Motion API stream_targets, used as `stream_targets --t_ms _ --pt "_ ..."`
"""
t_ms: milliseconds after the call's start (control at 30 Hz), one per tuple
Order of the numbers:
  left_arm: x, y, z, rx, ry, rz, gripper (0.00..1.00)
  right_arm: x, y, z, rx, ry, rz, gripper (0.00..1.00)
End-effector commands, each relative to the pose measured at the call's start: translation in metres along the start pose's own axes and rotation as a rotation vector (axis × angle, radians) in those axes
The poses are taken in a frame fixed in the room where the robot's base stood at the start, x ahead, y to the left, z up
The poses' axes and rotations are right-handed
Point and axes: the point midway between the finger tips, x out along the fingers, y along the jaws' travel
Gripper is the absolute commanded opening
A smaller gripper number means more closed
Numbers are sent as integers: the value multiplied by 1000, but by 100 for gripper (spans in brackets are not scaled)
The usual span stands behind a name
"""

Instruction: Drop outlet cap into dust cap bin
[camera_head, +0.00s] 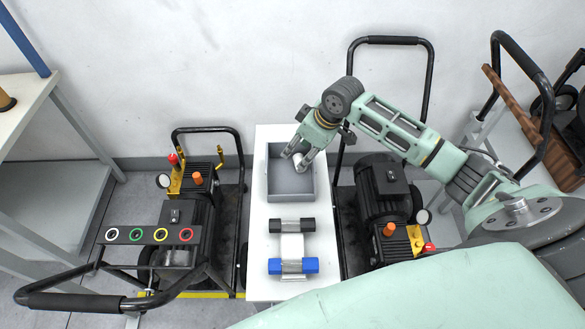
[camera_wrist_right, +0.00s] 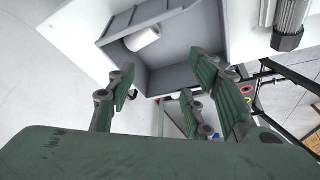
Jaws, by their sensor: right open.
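The grey open bin (camera_head: 290,186) stands on the white narrow table, and it also shows in the wrist view (camera_wrist_right: 172,79). A small white cylindrical cap (camera_wrist_right: 142,39) lies within the bin's outline, near one wall. In the head view the white cap (camera_head: 299,158) shows beside my fingertips, partly covered by them. My right gripper (camera_head: 296,162) is open over the bin, pointing down into it. In the wrist view its fingers (camera_wrist_right: 165,98) are spread and apart from the cap. I cannot tell if the cap touches the bin floor. My left gripper is not in view.
A holder with black and blue-ended cylinders (camera_head: 292,245) sits on the table (camera_head: 262,285) in front of the bin. Pressure washers stand on the left (camera_head: 180,225) and right (camera_head: 383,200). A rack with coloured rings (camera_head: 150,235) is at the left.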

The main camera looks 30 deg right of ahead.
Motion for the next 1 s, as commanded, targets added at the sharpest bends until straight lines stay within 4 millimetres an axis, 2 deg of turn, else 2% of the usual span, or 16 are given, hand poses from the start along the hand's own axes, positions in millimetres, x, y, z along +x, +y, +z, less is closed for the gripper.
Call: stream_targets --t_ms 33,200,400,567,1000 --pt "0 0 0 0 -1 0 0 -13 2 0 -2 2 4 47" --pt "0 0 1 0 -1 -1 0 -47 1 0 -2 0 4 47" --pt "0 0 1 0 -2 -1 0 -72 0 0 -1 0 1 47" --pt "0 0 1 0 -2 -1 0 -79 0 0 -1 -1 1 47" --pt "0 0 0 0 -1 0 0 -78 0 0 0 0 0 47"
